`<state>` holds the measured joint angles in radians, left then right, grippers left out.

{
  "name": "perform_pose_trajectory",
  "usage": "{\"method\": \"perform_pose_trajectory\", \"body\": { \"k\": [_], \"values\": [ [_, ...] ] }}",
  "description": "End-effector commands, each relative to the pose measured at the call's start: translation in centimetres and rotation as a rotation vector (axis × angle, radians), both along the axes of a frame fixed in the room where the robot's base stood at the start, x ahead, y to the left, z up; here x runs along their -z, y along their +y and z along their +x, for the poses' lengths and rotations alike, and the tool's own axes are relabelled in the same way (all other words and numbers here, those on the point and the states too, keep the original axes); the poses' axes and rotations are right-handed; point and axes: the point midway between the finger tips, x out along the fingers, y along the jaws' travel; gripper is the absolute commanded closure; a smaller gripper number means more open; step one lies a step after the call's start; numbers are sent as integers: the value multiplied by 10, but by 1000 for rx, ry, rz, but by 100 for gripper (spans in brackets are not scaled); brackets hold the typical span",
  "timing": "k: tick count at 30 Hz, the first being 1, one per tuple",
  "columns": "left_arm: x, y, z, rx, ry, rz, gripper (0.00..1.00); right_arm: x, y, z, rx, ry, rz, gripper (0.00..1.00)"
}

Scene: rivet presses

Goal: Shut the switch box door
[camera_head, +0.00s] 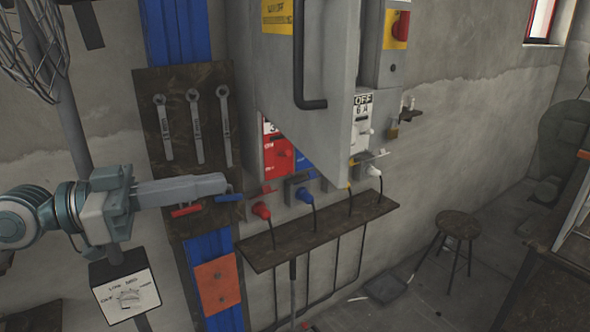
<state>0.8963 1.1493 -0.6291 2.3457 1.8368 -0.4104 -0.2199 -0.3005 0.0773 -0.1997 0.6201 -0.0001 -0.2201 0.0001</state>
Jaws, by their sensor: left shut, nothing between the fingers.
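The switch box door (333,112) is a tall grey panel with a black bar handle (311,103). It stands open, swung out from the wall, and its upper part is cut off by the frame. Behind and below it show parts of the switch box, with red (278,157), blue and white panels. My left gripper (222,184) reaches in from the left, shut and empty. It is left of the door, near the door's lower edge height, and appears apart from it. My right gripper is not in view.
A dark tool board (183,85) with several wrenches hangs left of the box. Red, blue and other plugs with cables sit above a dark shelf (318,232). A red rotary switch (400,26) is to the right. A round stool (458,224) stands on the floor.

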Motion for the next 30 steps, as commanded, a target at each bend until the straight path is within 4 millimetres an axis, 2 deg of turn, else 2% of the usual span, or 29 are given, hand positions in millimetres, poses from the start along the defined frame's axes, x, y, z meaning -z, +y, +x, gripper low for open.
{"method": "perform_pose_trajectory", "body": {
  "k": [10, 17, 30],
  "values": [
    [0, -1, 0, 0, 0, 1, 100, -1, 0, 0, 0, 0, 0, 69],
    [-2, -8, 4, 0, 0, 1, 100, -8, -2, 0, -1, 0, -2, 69],
    [-4, -49, 20, 3, 1, 0, 100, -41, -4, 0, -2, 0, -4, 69]
  ]
}}
